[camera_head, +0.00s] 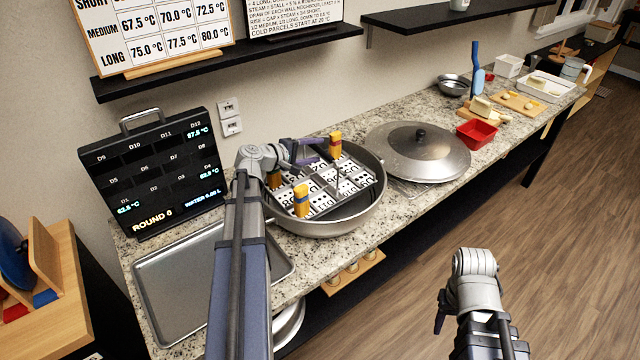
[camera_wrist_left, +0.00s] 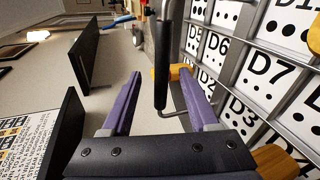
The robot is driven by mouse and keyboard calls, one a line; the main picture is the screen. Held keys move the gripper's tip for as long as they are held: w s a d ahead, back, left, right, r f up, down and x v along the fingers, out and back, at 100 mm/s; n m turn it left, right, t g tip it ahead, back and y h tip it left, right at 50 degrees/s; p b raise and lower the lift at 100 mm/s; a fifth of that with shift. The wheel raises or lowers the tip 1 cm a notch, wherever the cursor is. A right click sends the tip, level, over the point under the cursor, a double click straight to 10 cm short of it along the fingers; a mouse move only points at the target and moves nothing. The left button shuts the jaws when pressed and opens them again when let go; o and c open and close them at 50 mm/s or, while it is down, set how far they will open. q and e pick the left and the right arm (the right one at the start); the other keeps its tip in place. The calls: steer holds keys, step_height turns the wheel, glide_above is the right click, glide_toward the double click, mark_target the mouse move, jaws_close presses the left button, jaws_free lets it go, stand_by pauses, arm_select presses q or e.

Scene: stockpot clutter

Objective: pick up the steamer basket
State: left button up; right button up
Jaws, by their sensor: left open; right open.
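The steamer basket (camera_head: 352,182) is a metal grid holding white cards with dots and D-numbers, and sits in a wide grey pot (camera_head: 372,211). Yellow-orange blocks stand at its rim. In the left wrist view its cells (camera_wrist_left: 243,62) fill the right side. A black handle grip (camera_wrist_left: 161,65) on a bent metal rod lies between the purple fingers of my left gripper (camera_wrist_left: 160,78). The gripper is open, with a gap on each side of the grip. In the head view my left gripper (camera_head: 308,150) is over the basket's back part. My right gripper (camera_head: 441,312) is open over the floor, away from the counter.
A domed lid (camera_head: 420,148) lies right of the pot. A display case (camera_head: 155,178) and an empty metal tray (camera_head: 185,290) are at the left. A red tub (camera_head: 477,133) and boards are farther right. A black shelf (camera_head: 230,62) overhangs the back.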

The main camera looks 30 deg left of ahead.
arm_select(q)
steer(key=b+x, duration=0.2)
steer(key=x, duration=0.3)
steer(key=shift+w+d+f, duration=0.1)
steer(key=shift+d+f, duration=0.1)
steer(key=shift+d, duration=0.05)
steer(key=shift+c, duration=0.2)
jaws_close()
stand_by(1.1)
